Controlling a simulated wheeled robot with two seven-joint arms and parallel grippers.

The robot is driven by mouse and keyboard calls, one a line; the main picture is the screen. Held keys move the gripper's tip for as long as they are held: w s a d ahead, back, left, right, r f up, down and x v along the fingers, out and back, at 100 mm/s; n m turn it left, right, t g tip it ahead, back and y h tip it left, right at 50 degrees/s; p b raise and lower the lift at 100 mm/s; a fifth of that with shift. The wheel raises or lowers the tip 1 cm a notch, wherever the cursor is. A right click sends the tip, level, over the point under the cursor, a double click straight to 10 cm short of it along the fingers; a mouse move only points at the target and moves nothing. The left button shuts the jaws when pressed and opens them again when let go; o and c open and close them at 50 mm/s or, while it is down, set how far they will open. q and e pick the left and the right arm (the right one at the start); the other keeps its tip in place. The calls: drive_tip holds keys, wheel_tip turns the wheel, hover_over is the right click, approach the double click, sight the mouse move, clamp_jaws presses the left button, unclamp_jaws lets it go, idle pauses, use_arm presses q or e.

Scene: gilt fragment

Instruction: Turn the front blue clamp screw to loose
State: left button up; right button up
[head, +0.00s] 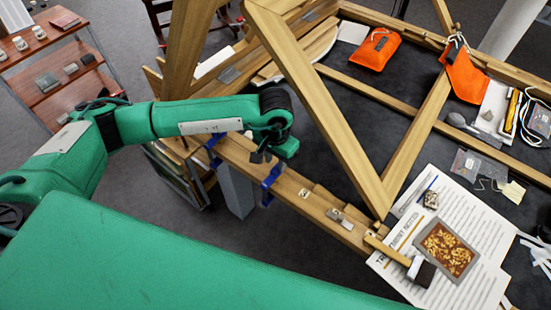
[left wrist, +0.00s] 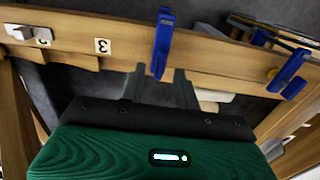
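Two blue clamps sit on the wooden beam (head: 320,205). The nearer one (head: 271,181) stands left of a small numbered tag; the other (head: 213,144) is further left. My left gripper (head: 262,156) hangs just above and behind the nearer clamp in the head view. In the left wrist view its fingers (left wrist: 161,75) are apart with nothing between them, and the nearer clamp (left wrist: 163,42) stands just beyond the gap. The second clamp (left wrist: 289,80) is at the right there. My right gripper is out of view.
A timber truss (head: 310,90) rises over the beam to the right. A metal block (head: 338,217) lies along the beam. A mallet (head: 415,265) and printed sheets (head: 455,295) are at lower right. Orange pouches (head: 376,50) lie at the back. A reddish shelf (head: 70,80) stands at left.

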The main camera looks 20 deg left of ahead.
sight(275, 170)
use_arm(q)
drive_tip(key=shift+f, duration=1.15)
clamp_jaws()
